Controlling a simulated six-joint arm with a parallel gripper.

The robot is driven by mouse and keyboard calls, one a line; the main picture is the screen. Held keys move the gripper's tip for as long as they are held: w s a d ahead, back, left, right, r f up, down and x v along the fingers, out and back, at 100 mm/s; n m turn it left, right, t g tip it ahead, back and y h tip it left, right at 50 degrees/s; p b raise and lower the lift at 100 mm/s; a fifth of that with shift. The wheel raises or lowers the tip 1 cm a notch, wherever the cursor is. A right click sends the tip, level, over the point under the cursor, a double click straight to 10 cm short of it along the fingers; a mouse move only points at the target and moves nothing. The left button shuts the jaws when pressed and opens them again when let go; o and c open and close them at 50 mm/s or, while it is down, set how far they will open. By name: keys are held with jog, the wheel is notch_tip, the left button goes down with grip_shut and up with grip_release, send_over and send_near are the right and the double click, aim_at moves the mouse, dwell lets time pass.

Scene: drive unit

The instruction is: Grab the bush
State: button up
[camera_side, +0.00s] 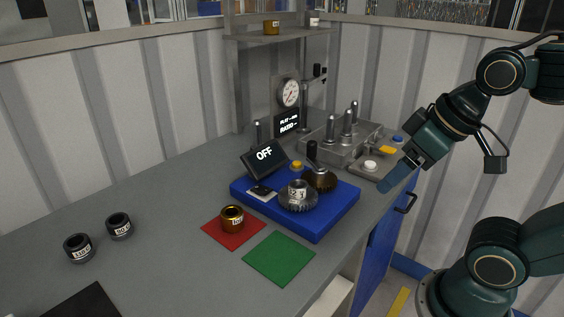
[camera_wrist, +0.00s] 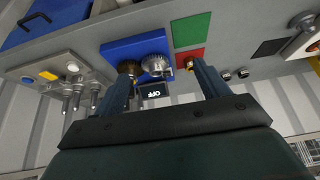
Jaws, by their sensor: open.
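A brass-coloured bush (camera_side: 232,219) with a white label stands upright on the red square (camera_side: 213,232) on the bench. In the wrist view the brass bush (camera_wrist: 189,64) shows beside the right finger. Two dark bushes with labels, one at the left (camera_side: 78,248) and one beside it (camera_side: 120,226), stand on the bare bench. My gripper (camera_side: 393,180) is at the right, above the bench's right edge, well away from the bushes. In the wrist view my gripper (camera_wrist: 162,72) has its two fingers wide apart with nothing held between them.
A blue base (camera_side: 325,223) carries gears, a post and an OFF display (camera_side: 263,155). A grey fixture with upright pins (camera_side: 340,145) stands near my gripper. A green square (camera_side: 278,259) lies before the red one.

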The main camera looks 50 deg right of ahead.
dwell(0.3)
jog(key=w, duration=0.1)
jog(key=n+g, duration=0.6)
jog(key=n, duration=1.2)
send_over(233, 219)
jog(key=w+d, duration=0.1)
jog(key=w, duration=0.1)
notch_tip(233, 219, down, 8)
jog(key=shift+d+f, duration=0.1)
jog(key=shift+d, duration=0.1)
jog(key=shift+f, duration=0.1)
jog(key=shift+f, duration=4.15)
